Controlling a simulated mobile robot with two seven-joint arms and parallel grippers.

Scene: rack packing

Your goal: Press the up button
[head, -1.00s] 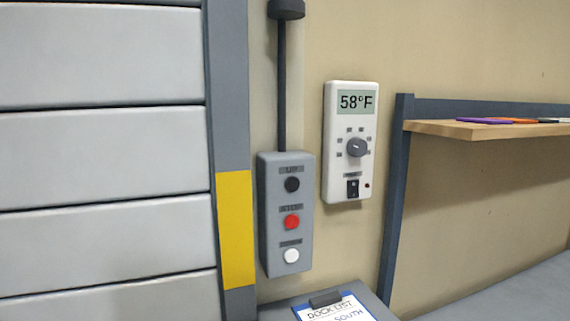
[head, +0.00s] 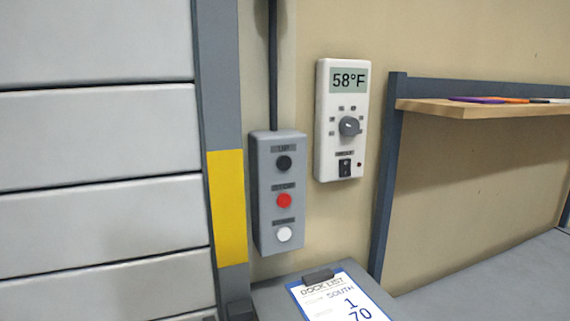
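A grey control box (head: 278,192) hangs on the beige wall in the head view, right of the door frame. It carries three round buttons in a column. The top one is a black button (head: 284,163) under a small label that seems to read "UP". A red button (head: 284,200) is in the middle and a white button (head: 284,234) at the bottom; their labels are too blurred to read surely. Neither of my grippers is in view.
A grey panelled door (head: 100,130) fills the left. A white thermostat (head: 342,120) showing 58°F hangs right of the box. Below is a clipboard (head: 338,297) on a grey surface. A wooden shelf (head: 480,110) juts out at right.

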